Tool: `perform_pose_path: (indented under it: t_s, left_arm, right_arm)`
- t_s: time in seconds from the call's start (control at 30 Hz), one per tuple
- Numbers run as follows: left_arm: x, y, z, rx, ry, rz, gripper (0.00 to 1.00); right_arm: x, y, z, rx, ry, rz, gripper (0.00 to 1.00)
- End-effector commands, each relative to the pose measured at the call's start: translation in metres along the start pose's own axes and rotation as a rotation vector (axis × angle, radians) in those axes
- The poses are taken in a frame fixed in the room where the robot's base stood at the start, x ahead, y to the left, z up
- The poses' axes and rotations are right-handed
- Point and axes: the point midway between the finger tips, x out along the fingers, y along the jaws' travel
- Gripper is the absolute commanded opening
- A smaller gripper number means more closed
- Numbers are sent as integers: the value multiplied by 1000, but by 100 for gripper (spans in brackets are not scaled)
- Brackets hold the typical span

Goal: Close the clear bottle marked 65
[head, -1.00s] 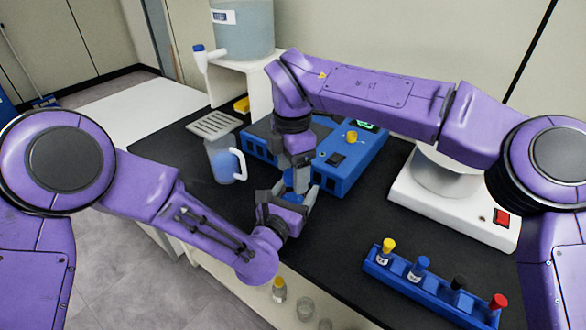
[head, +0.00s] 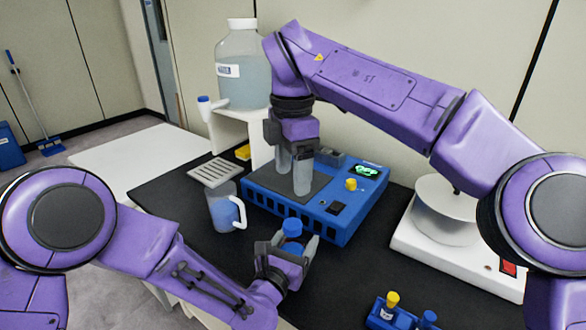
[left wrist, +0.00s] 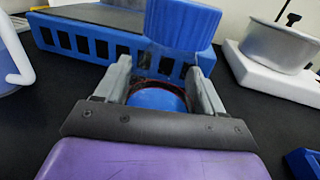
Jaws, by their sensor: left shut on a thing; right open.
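A small clear bottle (head: 291,247) with blue contents is held by my left gripper (head: 295,243) over the black bench, in front of the blue device. In the left wrist view the blue contents (left wrist: 158,100) show between the two fingers. A ribbed blue cap (head: 292,227) is at the bottle's top; it also shows in the left wrist view (left wrist: 183,25), a little right of the bottle's middle. I cannot tell how tightly it sits. The number mark cannot be read. My right gripper (head: 293,182) is open and empty, pointing down above the blue device, behind the bottle.
The blue device (head: 330,222) with a grey top stands behind the bottle. A jug (head: 222,208) stands left of it. A blue rack (head: 385,318) with small capped bottles is at front right. A white device with a metal pot (head: 445,215) stands on the right.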

Motion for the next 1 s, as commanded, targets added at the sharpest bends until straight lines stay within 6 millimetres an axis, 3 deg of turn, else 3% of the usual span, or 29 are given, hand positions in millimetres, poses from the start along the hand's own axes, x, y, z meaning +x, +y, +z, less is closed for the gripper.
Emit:
perform_pose_path:
  t_s: [0.1,0.13,0.2,0.57,1.0]
  left_arm:
    - [0,0,0,0,-1,0,0]
    - [0,0,0,0,-1,0,75]
    - [0,0,0,0,-1,0,98]
    - [-5,0,-1,0,1,0,98]
    - [-90,0,-2,-2,0,0,98]
  right_arm:
    - [0,0,0,0,0,0,70]
    - [0,0,0,0,0,0,70]
    - [0,0,0,0,0,0,70]
    - [2,0,0,1,0,0,70]
    - [19,0,0,1,0,0,70]
